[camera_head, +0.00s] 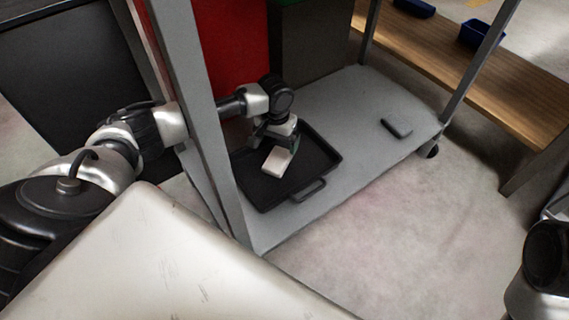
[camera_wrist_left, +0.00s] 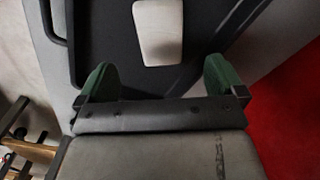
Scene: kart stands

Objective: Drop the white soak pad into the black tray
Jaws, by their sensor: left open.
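The white soak pad (camera_head: 277,162) shows over the black tray (camera_head: 262,194), just below my left gripper (camera_head: 281,146). In the left wrist view the pad (camera_wrist_left: 159,30) appears inside the outline of the tray (camera_wrist_left: 107,35), ahead of my open green fingertips (camera_wrist_left: 160,82), with a gap between it and them. It seems to lie on the tray floor, though the head view alone does not settle this. The tray sits on the grey lower shelf of the cart. My right gripper is not in view; only part of an arm shows at the right edge.
A small dark object (camera_head: 396,128) lies on the grey shelf (camera_head: 345,115) to the right of the tray. Grey cart posts (camera_head: 196,95) stand around the shelf. A red panel (camera_head: 226,55) is behind. A wooden bench (camera_head: 470,75) with a blue bin (camera_head: 482,35) is at the upper right.

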